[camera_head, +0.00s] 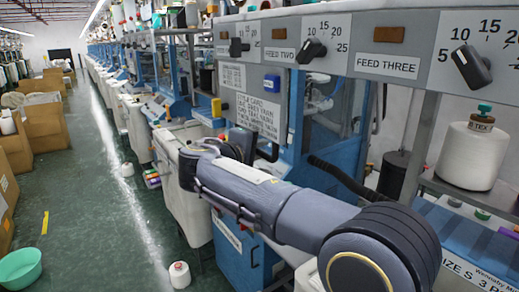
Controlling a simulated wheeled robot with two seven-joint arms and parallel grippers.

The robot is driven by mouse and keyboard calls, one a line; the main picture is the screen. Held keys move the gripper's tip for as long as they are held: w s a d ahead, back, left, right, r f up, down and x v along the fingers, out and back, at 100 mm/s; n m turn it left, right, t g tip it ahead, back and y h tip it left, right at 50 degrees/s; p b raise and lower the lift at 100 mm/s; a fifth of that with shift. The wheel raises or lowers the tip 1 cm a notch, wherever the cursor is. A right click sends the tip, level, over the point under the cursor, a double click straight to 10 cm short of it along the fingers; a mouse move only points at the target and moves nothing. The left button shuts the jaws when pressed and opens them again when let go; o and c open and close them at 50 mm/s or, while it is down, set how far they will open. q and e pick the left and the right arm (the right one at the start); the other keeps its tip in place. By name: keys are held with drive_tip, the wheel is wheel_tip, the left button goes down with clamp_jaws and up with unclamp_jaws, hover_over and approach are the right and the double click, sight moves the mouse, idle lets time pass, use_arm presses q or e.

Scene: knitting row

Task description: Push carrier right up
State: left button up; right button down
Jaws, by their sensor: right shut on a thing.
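My right arm comes in from the lower right and reaches to the front of the blue and grey knitting machine (330,140). My right gripper (238,147) is at the far end of this arm, small and partly hidden by my own wrist. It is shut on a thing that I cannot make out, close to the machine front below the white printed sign. I cannot pick out the carrier for certain; the arm covers part of the machine there. My left gripper is not in view.
Feed dials, including a right-hand dial (471,65), line the upper panel. A white yarn cone (468,157) stands on the right shelf. Another cone (180,275) and a green basin (20,267) are on the floor. Cardboard boxes (42,125) line the left; the aisle between is mostly clear.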

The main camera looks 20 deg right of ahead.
drive_tip(key=c, duration=1.5)
unclamp_jaws()
drive_tip(key=shift+r, duration=0.45)
drive_tip(key=shift+o, duration=0.5)
drive_tip(key=shift+f, duration=0.1)
drive_tip(key=shift+s+a, duration=0.35)
drive_tip(key=shift+a, duration=0.1)
drive_tip(key=b+v, duration=0.1)
drive_tip(key=v, duration=0.5)
drive_tip(key=shift+s+a+b, duration=0.2)
drive_tip(key=shift+s+b, duration=0.1)
drive_tip(key=shift+b, duration=0.05)
